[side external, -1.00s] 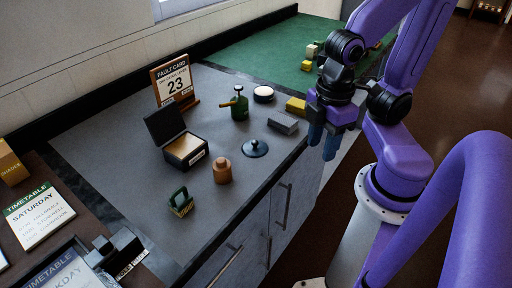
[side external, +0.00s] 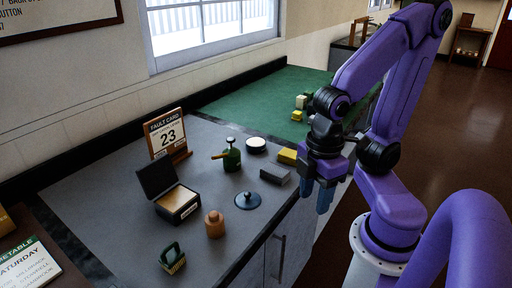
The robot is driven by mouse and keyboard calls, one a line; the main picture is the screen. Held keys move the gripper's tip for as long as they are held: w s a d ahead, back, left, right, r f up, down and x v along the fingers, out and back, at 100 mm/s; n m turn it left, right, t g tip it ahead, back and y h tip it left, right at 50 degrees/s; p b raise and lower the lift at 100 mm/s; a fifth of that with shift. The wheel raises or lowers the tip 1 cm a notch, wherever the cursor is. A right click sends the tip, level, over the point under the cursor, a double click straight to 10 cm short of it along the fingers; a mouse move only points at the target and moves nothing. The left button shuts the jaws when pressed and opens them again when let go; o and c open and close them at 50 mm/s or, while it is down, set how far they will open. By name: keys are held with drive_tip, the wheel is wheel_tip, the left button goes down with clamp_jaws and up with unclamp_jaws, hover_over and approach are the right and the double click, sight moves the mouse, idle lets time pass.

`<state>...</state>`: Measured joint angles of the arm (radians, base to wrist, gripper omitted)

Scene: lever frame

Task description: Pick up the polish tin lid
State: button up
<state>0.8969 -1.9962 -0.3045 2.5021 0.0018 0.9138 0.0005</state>
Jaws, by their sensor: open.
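A dark blue-grey round disc with a small knob on top, which looks like the polish tin lid (side external: 248,201), lies flat on the grey worktop near its front edge. My gripper (side external: 315,196) points down with its blue fingers apart and nothing seen between them. It hangs to the right of the lid, apart from it, by the front edge of the worktop. A low round tin with a pale top (side external: 256,145) stands farther back.
A fault card (side external: 167,135) stands behind.

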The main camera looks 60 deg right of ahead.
drive_tip(key=o, duration=0.6)
wheel_tip(320, 180, up, 4)
drive_tip(key=n, duration=0.2)
hover_over(247, 194)
drive_tip(key=f, duration=1.1)
drive_tip(key=shift+w+d, duration=0.1)
drive_tip(key=shift+d, duration=0.15)
drive_tip(key=shift+a+f, duration=0.15)
drive_tip(key=shift+f, duration=3.25)
